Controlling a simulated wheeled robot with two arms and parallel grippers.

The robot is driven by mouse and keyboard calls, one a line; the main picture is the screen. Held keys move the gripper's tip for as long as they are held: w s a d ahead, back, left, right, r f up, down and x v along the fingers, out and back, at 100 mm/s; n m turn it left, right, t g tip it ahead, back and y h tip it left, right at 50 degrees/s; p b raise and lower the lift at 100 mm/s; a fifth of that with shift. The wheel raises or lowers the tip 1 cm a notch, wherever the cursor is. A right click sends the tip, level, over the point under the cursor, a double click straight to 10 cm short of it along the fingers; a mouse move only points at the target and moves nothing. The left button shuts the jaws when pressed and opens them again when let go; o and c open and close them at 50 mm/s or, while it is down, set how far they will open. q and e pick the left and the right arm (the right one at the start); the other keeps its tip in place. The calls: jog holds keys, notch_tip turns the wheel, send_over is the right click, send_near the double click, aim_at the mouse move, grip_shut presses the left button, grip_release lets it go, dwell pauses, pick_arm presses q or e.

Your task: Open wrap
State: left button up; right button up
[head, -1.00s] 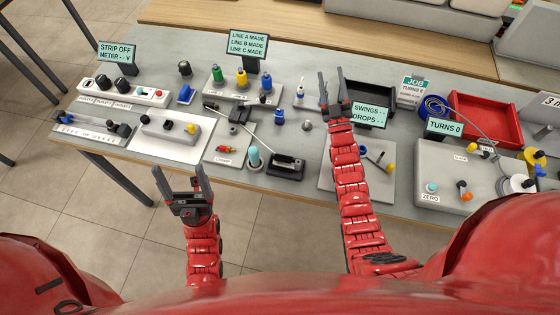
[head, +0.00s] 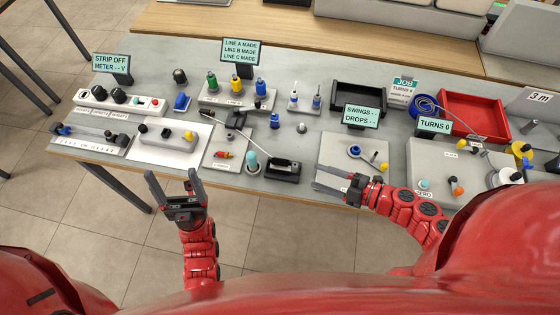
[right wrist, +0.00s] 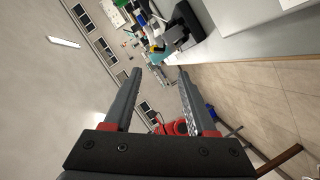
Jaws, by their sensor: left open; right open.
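I cannot make out which thing is the wrap. A blue coil (head: 425,106) with a pale cable lies beside the red tray (head: 472,104) at the back right. My right gripper (head: 322,180) is open and empty at the table's front edge, pointing left beside a grey plate (head: 336,152). My left gripper (head: 172,182) is open and empty, in front of the table. The right wrist view shows the open right fingers (right wrist: 160,82) with nothing between them.
A black tray (head: 341,95) stands at the back behind the "SWINGS, DROPS" sign (head: 361,117). A black device with a rod (head: 282,172) lies left of the right gripper. A power strip (head: 120,100) and several plugs and connectors fill the left side.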

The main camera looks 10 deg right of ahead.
aim_at(283, 163)
jog(key=p+x, duration=0.2)
jog(key=x, duration=1.2)
jog(key=shift+r+p, duration=0.15)
jog(key=shift+p, duration=0.2)
jog(key=shift+c, duration=0.4)
grip_shut()
